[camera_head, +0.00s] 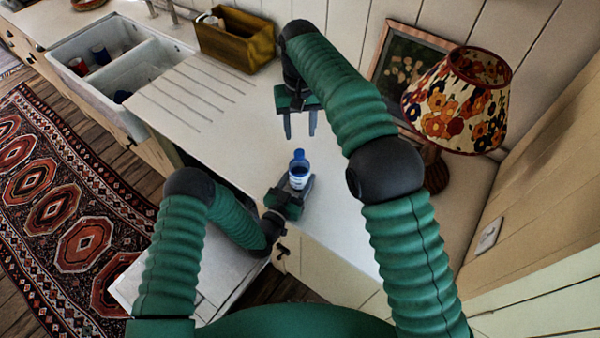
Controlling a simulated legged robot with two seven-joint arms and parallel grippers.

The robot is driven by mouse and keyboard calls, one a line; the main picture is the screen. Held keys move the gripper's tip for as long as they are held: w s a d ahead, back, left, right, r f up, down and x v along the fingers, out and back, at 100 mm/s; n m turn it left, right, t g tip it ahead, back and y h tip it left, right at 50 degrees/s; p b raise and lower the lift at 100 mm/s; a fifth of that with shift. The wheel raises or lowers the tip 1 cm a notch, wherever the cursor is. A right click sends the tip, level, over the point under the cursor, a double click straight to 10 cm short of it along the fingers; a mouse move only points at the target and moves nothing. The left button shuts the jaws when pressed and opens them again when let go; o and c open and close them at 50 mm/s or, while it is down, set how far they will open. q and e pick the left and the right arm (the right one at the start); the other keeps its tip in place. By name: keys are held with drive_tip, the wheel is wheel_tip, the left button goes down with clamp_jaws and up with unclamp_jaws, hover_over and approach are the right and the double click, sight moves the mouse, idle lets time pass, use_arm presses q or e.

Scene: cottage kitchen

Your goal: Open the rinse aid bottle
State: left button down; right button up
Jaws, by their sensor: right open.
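The rinse aid bottle (299,173) is small, with a blue cap and a blue and white body. It stands roughly upright at the front part of the white counter. My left gripper (299,186) is low at the bottle, with its fingers around the lower body, and appears shut on it. The fingers partly hide the bottle's base, so I cannot tell whether it touches the counter. My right gripper (300,132) is open and empty. Its two grey fingers point down, above and beyond the cap in the picture, apart from the bottle.
A flowered lamp (456,108) and a framed picture (408,62) stand at the back right. A wooden box (236,42) stands at the back. A white sink (73,72) with cups is at the left. The counter around the bottle is clear.

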sight(299, 152)
use_arm(q)
drive_tip(key=shift+d, duration=0.1)
use_arm(e)
drive_tip(key=m, duration=0.2)
drive_tip(key=shift+m, duration=0.4)
drive_tip(key=m, duration=1.7)
drive_tip(key=shift+m, duration=0.3)
drive_tip(key=m, duration=0.6)
drive_tip(key=shift+a, duration=0.1)
drive_tip(key=shift+m, duration=0.3)
wheel_tip(299, 152, down, 8)
drive_tip(key=shift+f, duration=0.1)
